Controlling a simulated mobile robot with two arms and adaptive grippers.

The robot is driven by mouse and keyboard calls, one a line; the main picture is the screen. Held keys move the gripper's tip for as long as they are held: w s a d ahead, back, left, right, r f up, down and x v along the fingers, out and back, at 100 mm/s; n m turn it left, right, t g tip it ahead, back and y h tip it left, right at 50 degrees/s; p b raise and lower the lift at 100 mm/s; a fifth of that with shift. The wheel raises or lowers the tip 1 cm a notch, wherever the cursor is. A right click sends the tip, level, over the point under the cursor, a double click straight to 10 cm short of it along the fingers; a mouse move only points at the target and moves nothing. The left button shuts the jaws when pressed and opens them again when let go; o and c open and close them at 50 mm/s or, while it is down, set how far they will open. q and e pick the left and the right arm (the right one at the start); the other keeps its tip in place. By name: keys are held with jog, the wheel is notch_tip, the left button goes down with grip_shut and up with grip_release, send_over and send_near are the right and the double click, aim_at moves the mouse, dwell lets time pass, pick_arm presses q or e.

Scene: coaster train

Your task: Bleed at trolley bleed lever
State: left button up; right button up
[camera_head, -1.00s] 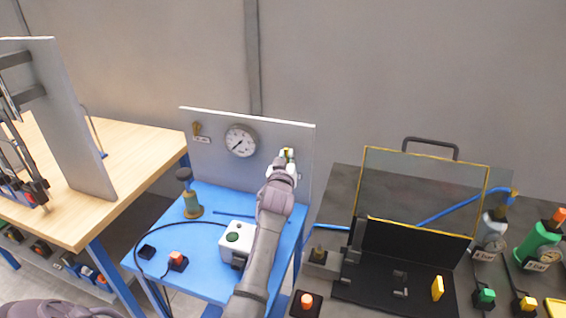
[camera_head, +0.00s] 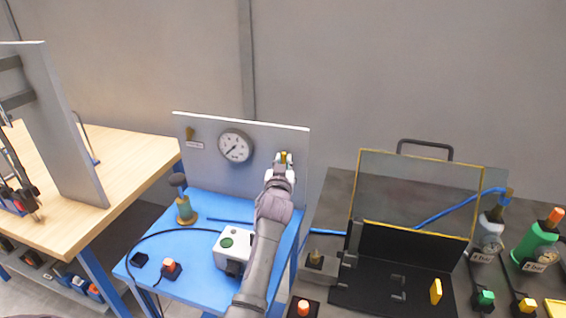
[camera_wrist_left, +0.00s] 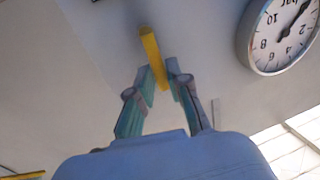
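A yellow lever (camera_head: 284,157) is on the right side of the upright grey panel (camera_head: 213,170) of the blue trolley (camera_head: 200,277). It also shows in the left wrist view (camera_wrist_left: 150,47), between the fingertips. My left gripper (camera_wrist_left: 158,78) has both fingers against the lever's sides and looks shut on it. In the head view my left gripper (camera_head: 281,171) hides the lower part of the lever. A round dial gauge (camera_head: 235,146) is left of the lever. A brass-coloured fitting (camera_head: 190,133) with a small label sits at the panel's upper left. My right gripper is out of view.
The trolley top carries a white box with a green button (camera_head: 229,243), an orange-topped button (camera_head: 171,266) and a brass-based post (camera_head: 184,206). A wooden bench (camera_head: 130,165) stands left. A dark bench (camera_head: 331,212) with a clear, yellow-edged guard (camera_head: 415,190) stands right.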

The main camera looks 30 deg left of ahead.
pick_arm(q)
jog(key=shift+o, duration=1.2)
jog(key=v, duration=0.7)
jog(key=shift+s, duration=0.15)
jog(key=shift+d, duration=0.15)
